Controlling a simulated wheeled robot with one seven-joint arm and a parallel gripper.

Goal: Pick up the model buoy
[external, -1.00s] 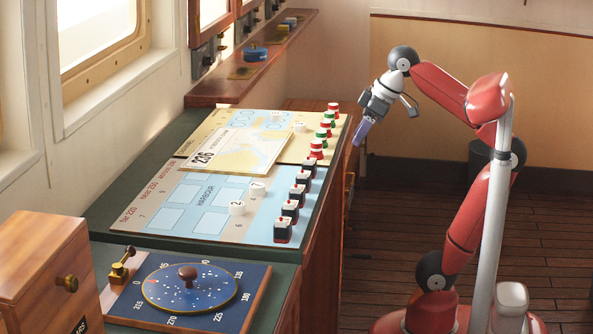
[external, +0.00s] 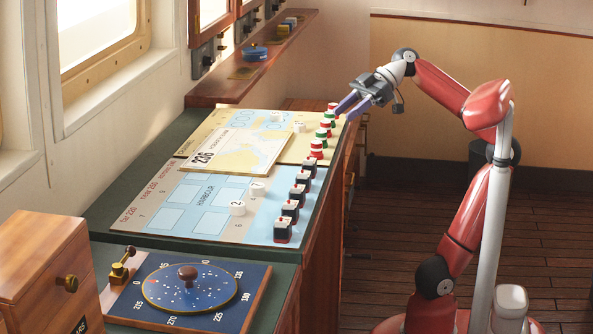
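Several small buoy-like pieces, red and white or green and white, stand in a row along the right edge of the yellow chart (external: 225,127). They include a red one nearest the camera (external: 316,149), a green one (external: 321,133) and a red one at the far end (external: 333,107). I cannot tell which is the model buoy meant. My gripper (external: 343,110) has two bluish fingers spread apart with nothing between them. It is just right of the far end of the row, close to the far red piece. I cannot tell whether it touches.
Several black pieces with red tops (external: 290,210) line the right side of the harbour board (external: 185,232). White numbered discs (external: 237,208) lie on the boards. A blue dial (external: 188,287) and wooden box (external: 40,265) are in front. The floor right of the desk is clear.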

